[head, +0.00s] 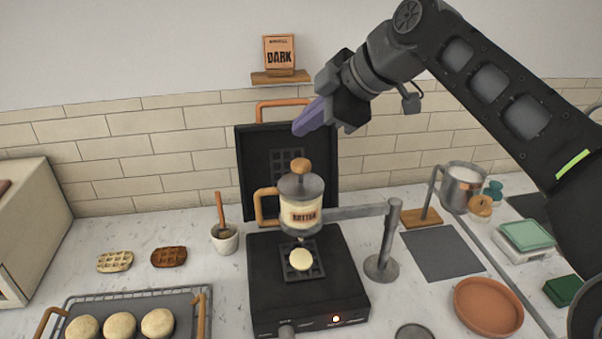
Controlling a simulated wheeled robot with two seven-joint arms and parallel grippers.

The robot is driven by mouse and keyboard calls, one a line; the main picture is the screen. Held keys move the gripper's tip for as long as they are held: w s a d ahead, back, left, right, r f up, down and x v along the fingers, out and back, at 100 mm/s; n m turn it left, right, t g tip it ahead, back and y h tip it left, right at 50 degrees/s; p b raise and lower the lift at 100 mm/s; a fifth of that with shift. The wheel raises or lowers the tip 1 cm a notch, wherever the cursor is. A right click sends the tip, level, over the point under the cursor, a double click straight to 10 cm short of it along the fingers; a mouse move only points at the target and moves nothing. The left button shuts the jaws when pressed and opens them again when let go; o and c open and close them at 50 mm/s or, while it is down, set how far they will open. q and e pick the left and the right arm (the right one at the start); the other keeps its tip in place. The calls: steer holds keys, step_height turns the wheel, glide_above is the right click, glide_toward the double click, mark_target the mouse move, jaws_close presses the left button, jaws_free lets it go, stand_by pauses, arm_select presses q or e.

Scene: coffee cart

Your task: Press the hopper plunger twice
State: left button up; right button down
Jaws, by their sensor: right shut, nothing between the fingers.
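The hopper (301,213), a cream cylinder with a "BATTER" label and grey lid, hangs on a stand arm above the open waffle iron (262,304). Its plunger (301,168) has a round wooden knob and stands up out of the lid. A pale round dollop of batter (301,260) lies on the iron's lower plate under the spout. My right gripper (299,128) is shut and empty, its purple fingers above the knob and apart from it in the picture. My left gripper is out of view.
The hopper's stand (382,266) rises right of the iron. The iron's raised lid (250,160) stands behind the hopper. Two waffles (115,261) and a cup with a brush (224,238) are at left. A tray with buns (185,296) is front left. A terracotta dish (488,307) is right.

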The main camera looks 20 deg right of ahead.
mark_target(297, 160)
steer(key=shift+f+b, duration=1.25)
steer(key=shift+f, duration=0.55)
stand_by(0.6)
steer(key=shift+f+b, duration=0.45)
steer(key=shift+f+b, duration=0.75)
stand_by(0.7)
steer(key=shift+r, duration=0.1)
steer(key=shift+r+p, duration=1)
steer(key=shift+r, duration=0.1)
